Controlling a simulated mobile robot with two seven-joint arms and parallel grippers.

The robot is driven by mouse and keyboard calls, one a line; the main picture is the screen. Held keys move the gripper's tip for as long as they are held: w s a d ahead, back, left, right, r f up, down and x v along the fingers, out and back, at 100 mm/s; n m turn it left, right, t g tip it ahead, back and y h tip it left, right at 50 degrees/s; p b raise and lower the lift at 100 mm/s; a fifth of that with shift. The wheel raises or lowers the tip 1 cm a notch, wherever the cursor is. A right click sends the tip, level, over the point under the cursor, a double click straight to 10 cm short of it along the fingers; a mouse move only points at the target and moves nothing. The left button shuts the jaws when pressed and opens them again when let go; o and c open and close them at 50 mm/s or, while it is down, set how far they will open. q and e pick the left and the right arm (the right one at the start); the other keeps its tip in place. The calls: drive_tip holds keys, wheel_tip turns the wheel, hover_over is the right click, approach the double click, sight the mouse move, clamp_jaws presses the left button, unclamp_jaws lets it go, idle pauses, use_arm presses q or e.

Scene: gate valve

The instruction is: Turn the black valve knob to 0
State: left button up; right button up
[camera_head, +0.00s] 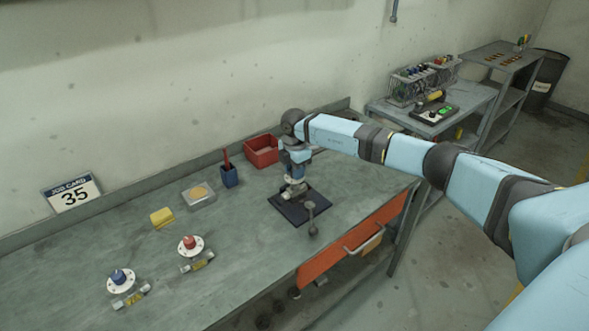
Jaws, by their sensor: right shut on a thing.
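My right gripper (294,181) points down over a pale metal valve (297,191) on a black mat (290,214) near the right end of the workbench. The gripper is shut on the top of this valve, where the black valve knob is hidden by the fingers. Its dial marks and setting cannot be read from here. A valve with a red knob (189,242) and one with a blue knob (119,276) stand apart on the bench to the left. My left gripper is not in view.
A grey rod with rounded ends (311,217) stands at the front edge. Behind are a red bin (262,150), a blue cup (229,177), a clear box (199,195) and a yellow block (162,218). A job card (72,192) reads 35. The bench's left part has free room.

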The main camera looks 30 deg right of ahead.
drive_tip(key=shift+m+p, duration=0.4)
drive_tip(key=shift+m, duration=0.4)
idle(1.6)
drive_tip(key=o, duration=0.9)
drive_tip(key=shift+r, duration=0.1)
wheel_tip(320, 180, up, 14)
drive_tip(key=shift+f+b, duration=0.15)
drive_tip(key=shift+b, duration=0.85)
